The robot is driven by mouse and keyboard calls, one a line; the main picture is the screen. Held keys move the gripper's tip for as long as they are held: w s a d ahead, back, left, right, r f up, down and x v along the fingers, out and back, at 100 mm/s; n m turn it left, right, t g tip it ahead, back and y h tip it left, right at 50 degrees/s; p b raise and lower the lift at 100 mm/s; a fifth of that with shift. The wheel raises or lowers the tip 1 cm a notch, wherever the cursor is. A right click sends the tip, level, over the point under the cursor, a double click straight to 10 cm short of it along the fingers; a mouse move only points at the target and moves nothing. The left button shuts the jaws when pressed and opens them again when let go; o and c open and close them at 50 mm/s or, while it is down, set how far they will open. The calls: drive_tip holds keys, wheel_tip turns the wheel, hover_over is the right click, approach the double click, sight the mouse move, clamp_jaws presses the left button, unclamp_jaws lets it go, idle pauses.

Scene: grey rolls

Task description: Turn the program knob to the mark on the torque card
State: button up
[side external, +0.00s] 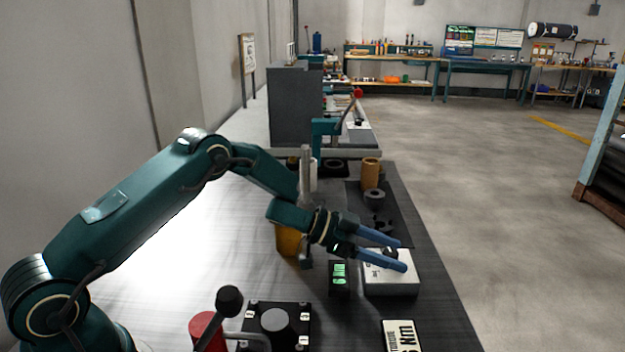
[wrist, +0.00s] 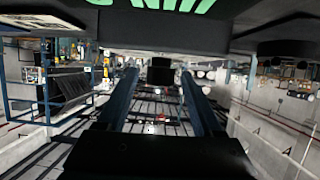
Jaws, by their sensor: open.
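The program knob (side external: 390,252) looks like a small dark knob on top of a white box (side external: 392,287), partly hidden by my fingers in the side view. My gripper (side external: 402,256) has its two blue fingers apart, one on each side of the knob, just above the box. I cannot tell whether they touch it. The wrist view shows the open fingers (wrist: 160,76) with a dark block between their tips, perhaps the knob. A white card with large black letters (side external: 402,336) lies at the bottom edge, cut off; I cannot tell whether it is the torque card.
A black display with green characters (side external: 339,278) stands left of the white box. A yellow-orange container (side external: 288,240) is behind my wrist. A tan roll (side external: 371,172) and grey rings (side external: 375,198) stand farther back. A black plate with a round knob (side external: 276,322) is in front.

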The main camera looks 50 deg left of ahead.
sight(390, 251)
drive_tip(key=shift+v, duration=2.4)
